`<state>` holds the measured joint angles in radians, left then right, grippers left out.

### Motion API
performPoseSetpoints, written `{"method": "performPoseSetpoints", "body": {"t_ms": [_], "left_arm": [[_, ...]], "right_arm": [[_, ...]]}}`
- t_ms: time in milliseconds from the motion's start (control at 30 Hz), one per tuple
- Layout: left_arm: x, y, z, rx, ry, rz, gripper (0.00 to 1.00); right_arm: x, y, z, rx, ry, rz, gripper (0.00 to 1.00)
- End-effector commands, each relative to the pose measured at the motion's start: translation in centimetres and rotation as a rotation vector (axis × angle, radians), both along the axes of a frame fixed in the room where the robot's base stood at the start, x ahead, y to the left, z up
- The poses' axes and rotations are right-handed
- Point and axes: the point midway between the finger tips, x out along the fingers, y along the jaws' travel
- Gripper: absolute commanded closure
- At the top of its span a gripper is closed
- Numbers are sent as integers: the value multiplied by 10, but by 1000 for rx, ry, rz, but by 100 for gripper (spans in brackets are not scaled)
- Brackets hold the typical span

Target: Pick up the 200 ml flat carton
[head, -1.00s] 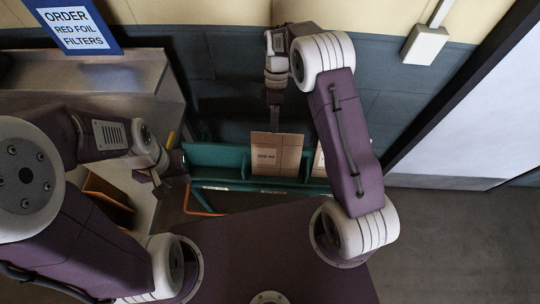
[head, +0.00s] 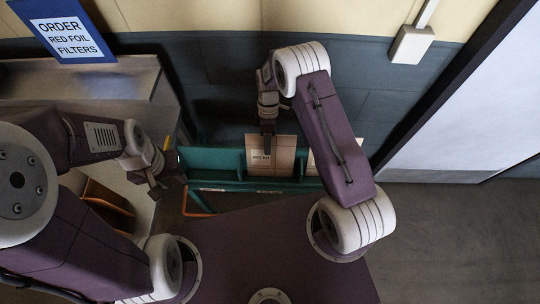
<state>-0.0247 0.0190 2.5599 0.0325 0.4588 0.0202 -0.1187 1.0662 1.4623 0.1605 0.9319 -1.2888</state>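A brown flat carton with a white label, which looks like the 200 ml one (head: 284,158), stands in the green rack (head: 215,160); its label is too small to read surely. My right gripper (head: 267,148) is at the carton's top left part, pointing down, and overlaps it in the head view. I cannot tell whether its fingers touch the carton or how far they are apart. My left gripper (head: 160,190) is away to the left, beside the rack's left end; its fingers are too small and dark to judge.
Another carton (head: 320,158) stands in the rack to the right, partly hidden by my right arm. A blue-framed sign (head: 66,35) reads "ORDER RED FOIL FILTERS". Open floor (head: 450,235) lies at right.

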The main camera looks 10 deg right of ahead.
Motion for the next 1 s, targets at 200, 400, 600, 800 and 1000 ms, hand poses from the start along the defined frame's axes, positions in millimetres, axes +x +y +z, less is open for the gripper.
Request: {"method": "performPoseSetpoints", "body": {"t_ms": [200,400,600,800,1000], "left_arm": [[0,0,0,0,0,0,64],[0,0,0,0,0,0,64],[0,0,0,0,0,0,64],[0,0,0,0,0,0,64],[0,0,0,0,0,0,64]], "right_arm": [[0,0,0,0,0,0,100],[0,0,0,0,0,0,100],[1,0,1,0,-1,0,100],[0,0,1,0,-1,0,100],[0,0,1,0,-1,0,100]]}}
